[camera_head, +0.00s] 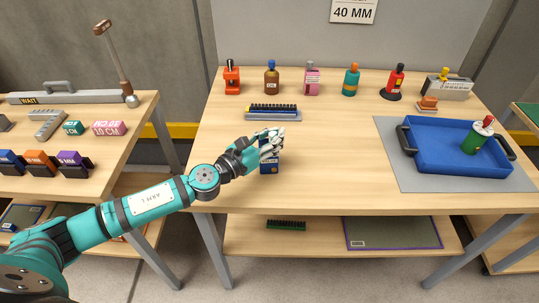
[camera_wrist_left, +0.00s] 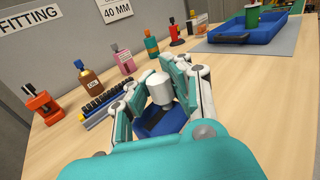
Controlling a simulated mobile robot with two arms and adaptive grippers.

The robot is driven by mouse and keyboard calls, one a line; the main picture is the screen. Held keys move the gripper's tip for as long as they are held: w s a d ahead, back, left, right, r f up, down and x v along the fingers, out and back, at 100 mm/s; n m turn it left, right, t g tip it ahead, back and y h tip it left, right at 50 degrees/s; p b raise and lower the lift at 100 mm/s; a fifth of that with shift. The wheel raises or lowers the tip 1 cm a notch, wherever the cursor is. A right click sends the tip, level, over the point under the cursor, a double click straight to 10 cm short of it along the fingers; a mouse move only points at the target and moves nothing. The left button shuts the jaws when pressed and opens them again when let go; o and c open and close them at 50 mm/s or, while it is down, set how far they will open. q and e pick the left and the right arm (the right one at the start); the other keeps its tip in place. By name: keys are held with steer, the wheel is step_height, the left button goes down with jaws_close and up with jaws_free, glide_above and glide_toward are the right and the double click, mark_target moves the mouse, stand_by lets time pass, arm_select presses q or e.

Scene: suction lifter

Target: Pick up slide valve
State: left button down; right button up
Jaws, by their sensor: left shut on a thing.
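The slide valve (camera_head: 269,165) appears to be the blue block with a small pale label, near the front middle of the table. My left gripper (camera_head: 266,143) is around its upper part and shut on it. In the left wrist view the blue body of the valve (camera_wrist_left: 163,121) sits between the teal and white fingers of my left gripper (camera_wrist_left: 162,100), with a white cylindrical knob on top. The fingers hide part of the valve. I cannot tell whether its base touches the table. My right gripper is not in view.
A row of bottles and tools stands at the back, including an orange clamp (camera_head: 232,77). A dark-toothed strip (camera_head: 273,112) lies behind my gripper. A blue tray (camera_head: 438,160) holding a green container (camera_head: 475,140) stands on a grey mat (camera_head: 390,150) at right. The table between is clear.

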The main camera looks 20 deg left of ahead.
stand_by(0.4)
arm_select(q)
steer(key=shift+r, duration=0.15)
steer(key=shift+r, duration=0.25)
step_height(320, 180, up, 3)
steer(key=shift+r+p, duration=0.1)
steer(key=shift+p, duration=0.8)
steer(key=s+r+b, duration=0.1)
steer(key=s+b, duration=0.2)
steer(key=s, duration=1.3)
steer(key=shift+a, duration=0.35)
steer(key=c, duration=2)
jaws_free()
steer(key=o, duration=1.6)
